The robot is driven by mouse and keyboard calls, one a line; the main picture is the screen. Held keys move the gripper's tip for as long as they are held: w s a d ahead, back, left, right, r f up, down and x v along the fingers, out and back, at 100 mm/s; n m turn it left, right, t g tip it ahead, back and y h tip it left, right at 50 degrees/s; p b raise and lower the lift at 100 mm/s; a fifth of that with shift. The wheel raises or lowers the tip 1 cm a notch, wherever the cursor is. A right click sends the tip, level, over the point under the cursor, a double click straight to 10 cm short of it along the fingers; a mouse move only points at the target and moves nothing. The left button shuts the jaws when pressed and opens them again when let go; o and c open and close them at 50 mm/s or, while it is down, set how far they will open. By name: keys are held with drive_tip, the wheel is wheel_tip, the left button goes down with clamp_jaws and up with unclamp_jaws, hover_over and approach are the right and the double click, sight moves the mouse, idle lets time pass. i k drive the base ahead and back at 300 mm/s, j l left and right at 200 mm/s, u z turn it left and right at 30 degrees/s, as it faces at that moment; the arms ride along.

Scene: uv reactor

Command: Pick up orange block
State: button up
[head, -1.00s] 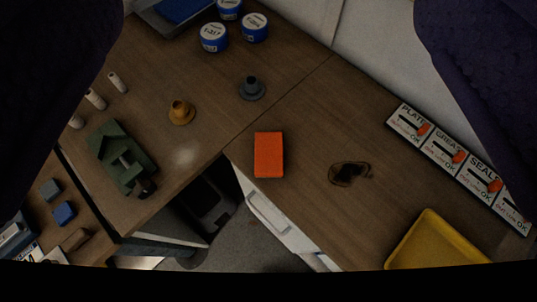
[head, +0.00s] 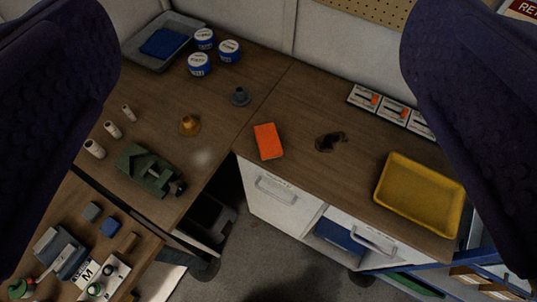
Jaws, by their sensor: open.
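The orange block (head: 268,141) lies on the brown wooden worktop, close to its front edge above a white drawer. My gripper (head: 262,150) shows as two dark purple fingers at the left and right edges of the head view. They are wide apart with nothing between them up close. The block is beyond the fingers, near the middle of the picture, and is not touched.
A yellow tray (head: 420,193) stands right of the block, and a dark stain or lump (head: 330,141) lies between. A brass fitting (head: 189,125), a grey fitting (head: 240,96) and a green vise (head: 150,170) stand to the left. Blue-and-white tins (head: 200,64) are farther back.

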sight(270, 147)
drive_tip(key=i+l+u, duration=0.1)
drive_tip(key=i, duration=0.45)
drive_tip(key=i+l, duration=0.25)
drive_tip(key=i, duration=0.3)
drive_tip(key=j+u, duration=0.05)
